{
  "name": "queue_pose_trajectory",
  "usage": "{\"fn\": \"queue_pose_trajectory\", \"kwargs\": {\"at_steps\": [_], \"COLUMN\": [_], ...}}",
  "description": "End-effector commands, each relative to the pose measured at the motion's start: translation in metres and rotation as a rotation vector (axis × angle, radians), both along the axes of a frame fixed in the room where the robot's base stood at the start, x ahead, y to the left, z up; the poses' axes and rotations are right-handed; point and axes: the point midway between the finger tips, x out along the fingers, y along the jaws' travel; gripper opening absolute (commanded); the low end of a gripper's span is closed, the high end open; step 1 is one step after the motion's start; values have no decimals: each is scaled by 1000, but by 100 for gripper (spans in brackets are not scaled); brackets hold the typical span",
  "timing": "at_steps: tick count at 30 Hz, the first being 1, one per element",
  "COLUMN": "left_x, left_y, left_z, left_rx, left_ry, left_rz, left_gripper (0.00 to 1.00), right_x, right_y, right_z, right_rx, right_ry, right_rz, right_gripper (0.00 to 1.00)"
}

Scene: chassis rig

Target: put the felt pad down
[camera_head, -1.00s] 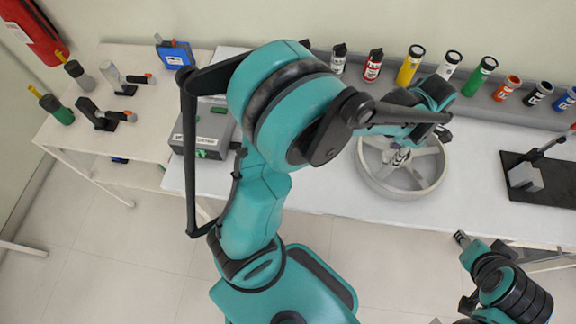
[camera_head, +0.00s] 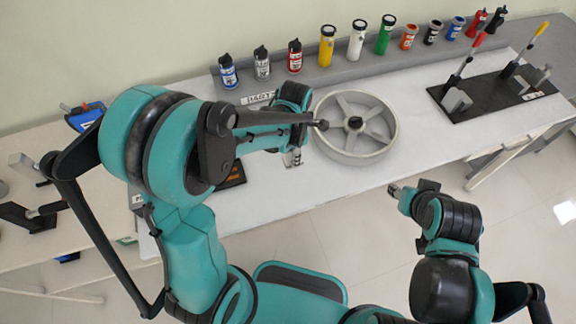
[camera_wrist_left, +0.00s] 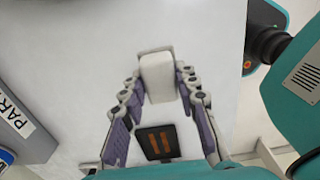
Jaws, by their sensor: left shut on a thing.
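The felt pad (camera_wrist_left: 157,78) is a white block in the left wrist view. My left gripper (camera_wrist_left: 159,84) is shut on it, a finger on each side. In the head view my left gripper (camera_head: 292,158) is over the white bench, just left of the grey spoked wheel (camera_head: 388,143); the pad is hard to make out there. A dark square with orange bars (camera_wrist_left: 157,143) shows between the fingers in the wrist view. My right gripper (camera_head: 397,190) is near the bench's front edge, too small to read.
Several bottles and canisters stand along the grey back ledge (camera_head: 375,65). A black board (camera_head: 500,95) with upright tools is at the right. A label reading PART (camera_wrist_left: 20,116) shows at the wrist view's left.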

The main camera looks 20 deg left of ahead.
Motion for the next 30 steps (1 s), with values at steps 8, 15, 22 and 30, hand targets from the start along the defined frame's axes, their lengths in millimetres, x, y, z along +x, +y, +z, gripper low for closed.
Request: {"fn": "queue_pose_trajectory", "kwargs": {"at_steps": [8,15,22,30], "left_x": [-6,-5,-6,-6], "left_y": [12,12,12,12], "left_z": [-18,-50,-48,-51], "left_rx": [0,0,0,0], "left_ry": [0,0,0,0], "left_rz": [-1,-1,-1,-1], "left_gripper": [7,7,7,51], "right_x": [0,0,0,0], "right_y": [0,0,0,0], "right_z": [-8,-21,-19,-22], "right_rx": [0,0,0,0], "right_ry": [0,0,0,0], "right_rz": [0,0,0,0], "right_gripper": [40,40,40,40]}}
